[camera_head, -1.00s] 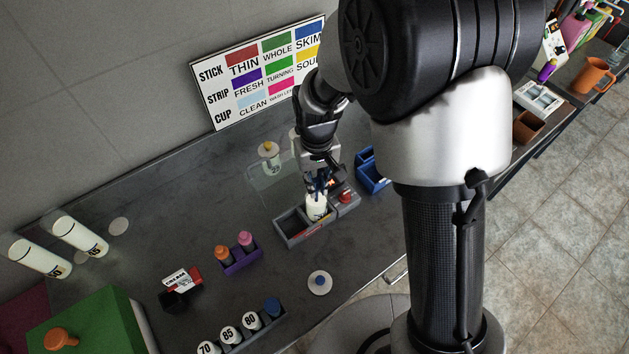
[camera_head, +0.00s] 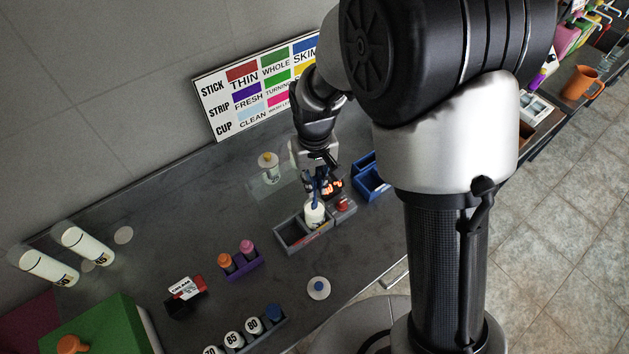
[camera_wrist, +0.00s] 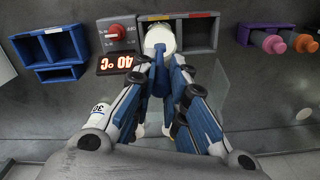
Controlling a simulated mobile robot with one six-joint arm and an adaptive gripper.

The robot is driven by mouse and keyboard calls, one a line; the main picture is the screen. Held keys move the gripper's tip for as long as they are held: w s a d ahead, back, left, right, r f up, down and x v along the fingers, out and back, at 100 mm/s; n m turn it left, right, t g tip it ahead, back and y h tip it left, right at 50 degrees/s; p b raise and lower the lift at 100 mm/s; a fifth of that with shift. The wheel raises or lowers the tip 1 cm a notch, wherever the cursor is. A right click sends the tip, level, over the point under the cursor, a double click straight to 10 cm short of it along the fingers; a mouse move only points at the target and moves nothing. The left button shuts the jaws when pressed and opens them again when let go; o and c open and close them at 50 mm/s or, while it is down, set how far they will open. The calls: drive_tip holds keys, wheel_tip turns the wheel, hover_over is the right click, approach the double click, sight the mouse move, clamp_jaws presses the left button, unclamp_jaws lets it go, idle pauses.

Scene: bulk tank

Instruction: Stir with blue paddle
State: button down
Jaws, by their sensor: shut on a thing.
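The blue paddle (camera_head: 316,192) is upright in my gripper (camera_head: 317,181). Its lower end is at the mouth of a white cup (camera_head: 314,214); how deep it goes is hidden. The cup stands in the right compartment of a grey holder (camera_head: 290,237). In the wrist view, my gripper (camera_wrist: 160,92) has its blue-padded fingers closed around the paddle (camera_wrist: 160,78), over the white cup (camera_wrist: 160,36). The cup's inside is hidden by the paddle and fingers.
A red-knobbed heater (camera_wrist: 116,35) with a lit "40 °C" display (camera_wrist: 122,64) adjoins the holder. A blue tray (camera_head: 371,183) is to the right. A yellow-topped jar (camera_head: 268,165) stands behind. A purple rack (camera_head: 243,264) and a blue-knobbed lid (camera_head: 318,287) lie nearer.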

drive_tip(key=shift+r+p, duration=2.2)
drive_tip(key=shift+r, duration=1)
